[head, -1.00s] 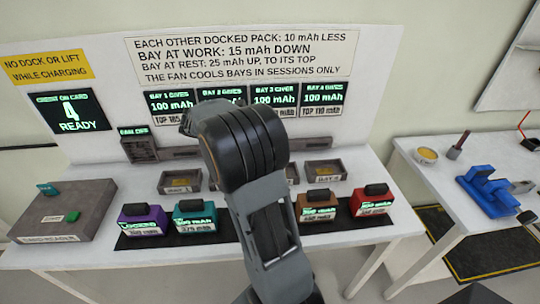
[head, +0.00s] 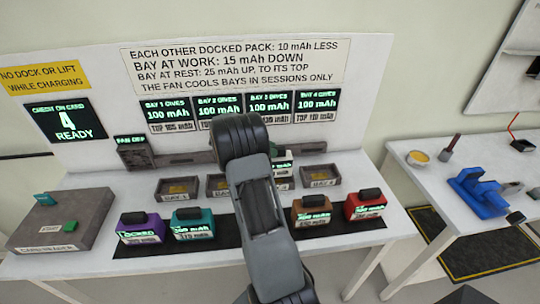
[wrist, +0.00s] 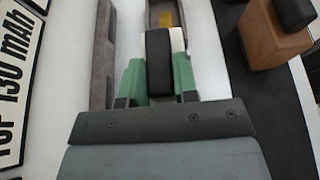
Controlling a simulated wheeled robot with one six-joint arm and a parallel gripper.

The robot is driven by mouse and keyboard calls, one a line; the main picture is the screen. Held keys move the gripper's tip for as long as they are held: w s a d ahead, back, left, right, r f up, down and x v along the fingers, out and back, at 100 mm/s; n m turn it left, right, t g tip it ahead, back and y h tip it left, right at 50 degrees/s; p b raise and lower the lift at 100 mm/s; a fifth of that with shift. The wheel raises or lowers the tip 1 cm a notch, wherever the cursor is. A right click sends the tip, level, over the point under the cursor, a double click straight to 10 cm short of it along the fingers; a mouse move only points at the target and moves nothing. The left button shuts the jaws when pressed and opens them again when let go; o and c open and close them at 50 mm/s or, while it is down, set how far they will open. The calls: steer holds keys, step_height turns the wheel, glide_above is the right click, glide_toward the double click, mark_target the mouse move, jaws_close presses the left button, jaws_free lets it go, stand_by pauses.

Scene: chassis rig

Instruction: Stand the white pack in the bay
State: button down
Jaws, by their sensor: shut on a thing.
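The white pack (wrist: 178,39) with its black handle (wrist: 160,62) is between the green fingers of my gripper (wrist: 158,78) in the wrist view. My gripper is shut on it. In the head view a small white part of the pack, with a lit label (head: 283,169), shows just right of my arm, at the third bay (head: 284,183). The arm hides most of it. I cannot tell whether its base rests in the bay or hangs just above. The fourth bay (head: 320,176) is empty. The first bay (head: 178,189) is empty, and the second (head: 216,187) is partly hidden.
Purple (head: 139,228), teal (head: 193,223), brown (head: 312,214) and red (head: 364,204) packs stand on the dark front strip. A card reader (head: 60,220) lies at left. The fan sign (head: 131,140) reads off; the card sign (head: 71,122) reads 4 ready. A side table holds a blue fixture (head: 480,192).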

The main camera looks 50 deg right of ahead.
steer(key=shift+f+p, duration=0.3)
steer(key=shift+f, duration=1.15)
steer(key=c, duration=0.9)
jaws_free()
steer(key=shift+w+a, duration=0.1)
steer(key=shift+a, duration=0.1)
steer(key=b+v, duration=0.2)
steer(key=v, duration=0.9)
steer(key=s+a+r+m+t+y, duration=0.1)
steer(key=s+a+m+t+y, duration=0.2)
steer(key=a, duration=0.5)
steer(key=s+a+r+m+t+y, duration=0.1)
steer(key=s+a+m+t+y, duration=0.2)
steer(key=s+a+t, duration=0.2)
steer(key=s+a+r+m+t+y, duration=0.2)
steer(key=s+a+m+t+y, duration=0.2)
steer(key=s+a, duration=0.5)
steer(key=shift+s+a+r+t, duration=0.1)
steer(key=shift+a+t, duration=0.1)
steer(key=shift+a, duration=0.9)
steer(key=shift+s+a+r+t, duration=0.1)
steer(key=shift+a+t, duration=0.1)
steer(key=shift+a, duration=0.95)
